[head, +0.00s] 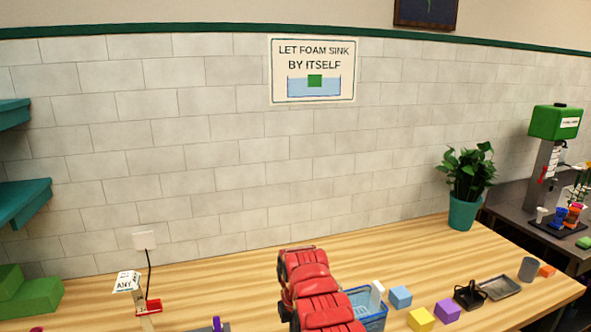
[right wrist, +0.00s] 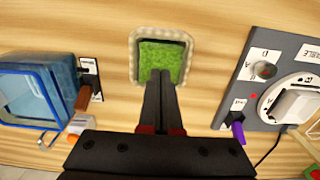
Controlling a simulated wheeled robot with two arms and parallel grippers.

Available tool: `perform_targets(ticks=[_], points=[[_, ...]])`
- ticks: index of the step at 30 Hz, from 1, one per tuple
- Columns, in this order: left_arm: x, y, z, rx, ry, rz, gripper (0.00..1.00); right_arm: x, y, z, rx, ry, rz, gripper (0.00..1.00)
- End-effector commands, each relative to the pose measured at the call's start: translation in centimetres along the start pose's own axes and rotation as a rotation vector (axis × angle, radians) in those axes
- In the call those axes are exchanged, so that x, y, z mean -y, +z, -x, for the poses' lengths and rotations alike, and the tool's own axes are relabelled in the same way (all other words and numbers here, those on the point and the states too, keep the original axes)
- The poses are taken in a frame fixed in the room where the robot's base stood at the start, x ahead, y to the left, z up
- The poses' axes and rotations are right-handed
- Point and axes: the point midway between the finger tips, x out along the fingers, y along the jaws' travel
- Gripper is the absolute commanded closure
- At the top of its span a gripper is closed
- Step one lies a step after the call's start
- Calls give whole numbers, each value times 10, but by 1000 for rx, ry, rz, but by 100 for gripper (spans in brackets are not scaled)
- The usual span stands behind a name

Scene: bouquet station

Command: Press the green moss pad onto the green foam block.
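The green moss pad (right wrist: 157,57), a grainy green square, lies in a shallow beige-rimmed tray in the right wrist view. My right gripper (right wrist: 161,76) is over the tray's near part, its two dark fingers side by side. I see nothing between the fingers; whether the tips touch the pad cannot be told. In the head view, smooth green blocks (head: 30,297), stepped in shape, stand at the left end of the table; these look like foam. My red arm hides the pad and the right gripper there. My left gripper is not in view.
A grey device (right wrist: 270,85) with a purple piece sits right of the tray in the wrist view. A small stand with a card (head: 128,283) is near the green blocks.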

Motion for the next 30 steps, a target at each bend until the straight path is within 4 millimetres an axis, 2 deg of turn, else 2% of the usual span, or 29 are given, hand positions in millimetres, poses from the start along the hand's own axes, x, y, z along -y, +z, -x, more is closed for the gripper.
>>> perform_targets(ticks=[13, 30], points=[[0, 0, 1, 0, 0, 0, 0, 0, 0, -1, 0, 0, 0, 100], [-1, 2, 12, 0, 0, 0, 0, 0, 0, -16, 0, 0, 0, 100]])
